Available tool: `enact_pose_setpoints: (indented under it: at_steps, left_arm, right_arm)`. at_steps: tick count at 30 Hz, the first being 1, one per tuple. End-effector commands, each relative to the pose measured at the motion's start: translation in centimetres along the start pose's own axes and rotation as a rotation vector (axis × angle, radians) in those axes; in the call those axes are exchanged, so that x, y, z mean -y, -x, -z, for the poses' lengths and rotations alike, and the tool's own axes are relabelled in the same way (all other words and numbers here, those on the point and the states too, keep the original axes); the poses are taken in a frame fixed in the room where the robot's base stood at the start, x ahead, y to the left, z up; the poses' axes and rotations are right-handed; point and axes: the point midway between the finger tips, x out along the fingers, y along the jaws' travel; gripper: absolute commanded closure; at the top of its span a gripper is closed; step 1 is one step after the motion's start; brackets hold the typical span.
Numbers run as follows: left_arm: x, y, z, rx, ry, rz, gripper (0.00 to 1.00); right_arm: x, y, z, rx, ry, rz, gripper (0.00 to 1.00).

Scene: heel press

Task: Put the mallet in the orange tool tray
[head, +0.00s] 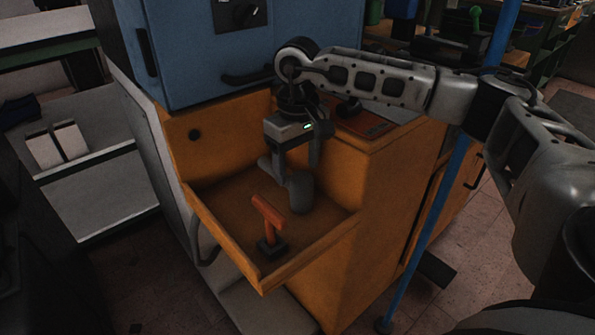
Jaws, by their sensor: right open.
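The orange tray (222,210) sticks out from the front of the orange cabinet, below a blue machine housing. A red-orange T-shaped tool (267,212) with a dark foot stands in its front part; it looks like the mallet. A grey rounded cylinder (300,192) is also at the tray, behind and to the right of the T-shaped tool. My right gripper (291,168) points down over the tray with its fingers apart. It overlaps the cylinder's top in view, so I cannot tell whether they touch. The T-shaped tool is clear of the fingers. My left gripper is out of view.
The blue housing (200,55) with a dark handle rises behind the tray. A blue pole (430,220) stands to the right of the cabinet, near my right arm. Grey shelving (100,185) is on the left. Tiled floor (470,240) is open at the right.

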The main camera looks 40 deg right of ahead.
Motion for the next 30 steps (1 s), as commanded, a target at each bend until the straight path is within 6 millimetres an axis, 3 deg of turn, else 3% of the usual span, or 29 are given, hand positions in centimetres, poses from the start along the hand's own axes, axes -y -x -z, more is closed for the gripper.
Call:
enact_pose_setpoints:
  at_steps: [1, 6, 12, 18, 30]
  left_arm:
    - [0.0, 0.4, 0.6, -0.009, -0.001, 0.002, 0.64]
    - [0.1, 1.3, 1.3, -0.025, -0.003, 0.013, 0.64]
    - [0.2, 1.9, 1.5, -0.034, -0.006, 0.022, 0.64]
    - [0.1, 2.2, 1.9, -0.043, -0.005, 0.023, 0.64]
    - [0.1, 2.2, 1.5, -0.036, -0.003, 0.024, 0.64]
  right_arm:
    - [0.0, 1.5, 0.1, -0.005, 0.0, 0.0, 0.37]
    - [0.1, 5.2, 0.1, -0.004, 0.001, 0.0, 0.37]
    - [0.0, 8.2, 0.1, -0.002, 0.0, 0.0, 0.37]
    - [0.0, 9.2, 0.0, 0.0, 0.001, 0.0, 0.37]
    - [0.0, 9.1, 0.0, 0.0, 0.001, 0.0, 0.37]
